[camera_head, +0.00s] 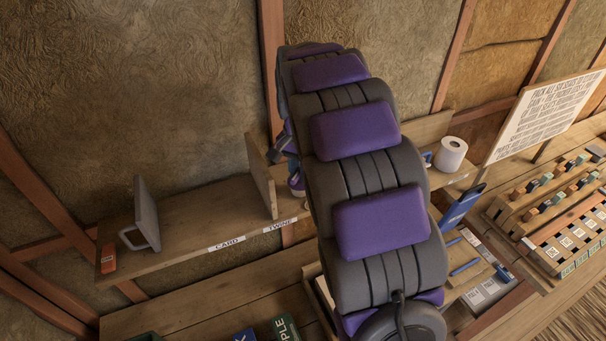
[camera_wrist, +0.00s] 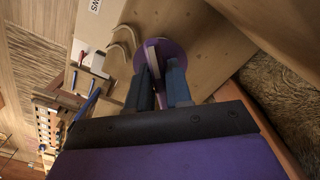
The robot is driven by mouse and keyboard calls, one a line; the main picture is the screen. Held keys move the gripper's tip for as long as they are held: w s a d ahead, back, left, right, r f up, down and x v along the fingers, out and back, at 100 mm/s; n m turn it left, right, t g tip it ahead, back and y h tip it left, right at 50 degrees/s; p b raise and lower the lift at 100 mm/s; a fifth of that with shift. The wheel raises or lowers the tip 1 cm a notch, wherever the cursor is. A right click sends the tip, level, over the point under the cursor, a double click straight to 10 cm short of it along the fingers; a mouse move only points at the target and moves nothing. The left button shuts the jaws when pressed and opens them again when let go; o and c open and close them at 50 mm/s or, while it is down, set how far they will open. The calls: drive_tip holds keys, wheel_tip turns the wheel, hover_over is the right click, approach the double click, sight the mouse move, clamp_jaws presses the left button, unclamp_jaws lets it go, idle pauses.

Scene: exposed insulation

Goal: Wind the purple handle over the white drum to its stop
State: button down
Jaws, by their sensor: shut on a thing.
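The purple handle (camera_wrist: 152,52) shows in the wrist view as a round purple piece with a raised flat grip. My gripper (camera_wrist: 160,68) has its two blue-grey fingers on either side of that grip and is shut on it. In the head view my own arm covers the middle, and the handle and fingers cannot be made out clearly. No white drum shows clearly beneath the handle in the wrist view. A white roll (camera_head: 451,155) with a dark centre stands on the shelf right of my arm; I cannot tell whether it is the drum.
A wooden shelf (camera_head: 190,232) labelled CARD and TWINE runs left, with a grey upright piece (camera_head: 146,212) and an orange block (camera_head: 108,258). Curved beige hooks (camera_wrist: 124,38) are close left of the handle. Racks of small blocks (camera_head: 560,185) and a sign (camera_head: 548,112) are right.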

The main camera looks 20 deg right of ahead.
drive_tip(key=shift+w+a+r+m, duration=0.1)
drive_tip(key=shift+w+m, duration=0.05)
drive_tip(key=shift+m, duration=0.25)
drive_tip(key=shift+m+p, duration=0.35)
drive_tip(key=shift+m, duration=0.45)
drive_tip(key=shift+m+p, duration=0.35)
drive_tip(key=shift+m, duration=0.45)
drive_tip(key=shift+m+p, duration=0.4)
drive_tip(key=shift+m, duration=0.4)
